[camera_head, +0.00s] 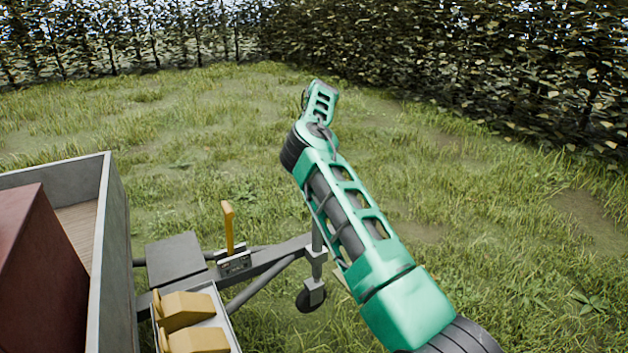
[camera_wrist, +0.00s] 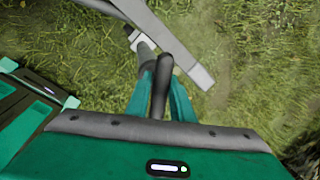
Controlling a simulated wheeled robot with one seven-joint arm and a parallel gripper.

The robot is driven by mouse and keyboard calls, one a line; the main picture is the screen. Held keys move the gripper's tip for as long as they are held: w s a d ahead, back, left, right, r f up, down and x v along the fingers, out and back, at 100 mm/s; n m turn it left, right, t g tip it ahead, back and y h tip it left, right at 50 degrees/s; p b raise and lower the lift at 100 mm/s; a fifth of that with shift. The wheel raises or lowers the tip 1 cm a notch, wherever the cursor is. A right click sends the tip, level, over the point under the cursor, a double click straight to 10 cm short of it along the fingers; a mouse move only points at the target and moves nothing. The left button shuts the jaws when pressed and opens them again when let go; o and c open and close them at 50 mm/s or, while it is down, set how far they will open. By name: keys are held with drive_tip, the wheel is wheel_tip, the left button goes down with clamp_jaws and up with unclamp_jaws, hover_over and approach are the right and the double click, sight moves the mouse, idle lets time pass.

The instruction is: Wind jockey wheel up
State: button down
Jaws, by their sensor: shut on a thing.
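The jockey wheel (camera_head: 311,297) hangs under the trailer's grey drawbar (camera_head: 272,260) on a light grey post (camera_head: 317,262), near the grass. My green arm covers the top of the post in the head view, and my gripper is hidden there. In the wrist view my gripper (camera_wrist: 162,98) has its two teal fingers shut on a dark, rounded crank handle (camera_wrist: 164,66). The grey post (camera_wrist: 147,59) is just left of the handle, and the drawbar (camera_wrist: 180,48) runs past behind it. Whether the wheel touches the ground is unclear.
A grey trailer (camera_head: 117,240) with a red box (camera_head: 35,280) stands at left. A yellow lever (camera_head: 228,226) stands upright on the drawbar. Yellow wheel chocks (camera_head: 187,309) sit by the trailer front. Open grass lies right and beyond, bounded by hedges (camera_head: 470,80).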

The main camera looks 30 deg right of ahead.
drive_tip(key=shift+s+d, duration=0.15)
drive_tip(key=shift+d, duration=0.5)
drive_tip(key=c, duration=1.7)
unclamp_jaws()
drive_tip(key=shift+o, duration=0.7)
drive_tip(key=shift+a, duration=0.3)
wheel_tip(320, 180, up, 11)
drive_tip(key=a, duration=0.1)
drive_tip(key=shift+s+a, duration=0.25)
drive_tip(key=shift+f, duration=0.1)
drive_tip(key=shift+c, duration=0.3)
